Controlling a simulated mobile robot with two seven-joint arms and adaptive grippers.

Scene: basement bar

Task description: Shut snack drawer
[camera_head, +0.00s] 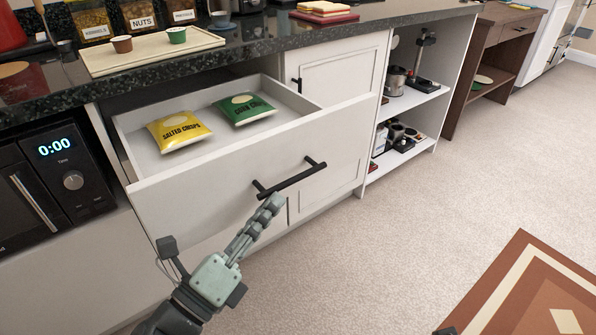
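The white snack drawer (220,182) is pulled out below the dark counter. A yellow packet of salted crisps (179,131) and a green packet of crisps (245,109) lie flat inside it. Its black bar handle (292,178) is on the drawer front. My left gripper (272,203) is in front of the drawer, just below the left end of the handle. Its fingers look closed together with nothing between them. I cannot tell whether its tips touch the drawer front. My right gripper does not show.
A microwave (48,190) stands left of the drawer. The counter (250,45) above holds jars, a board with two small cups (150,52) and a red item. Open shelves (405,100) with small appliances are to the right. The carpet (420,220) is clear, with a patterned rug (515,285) at lower right.

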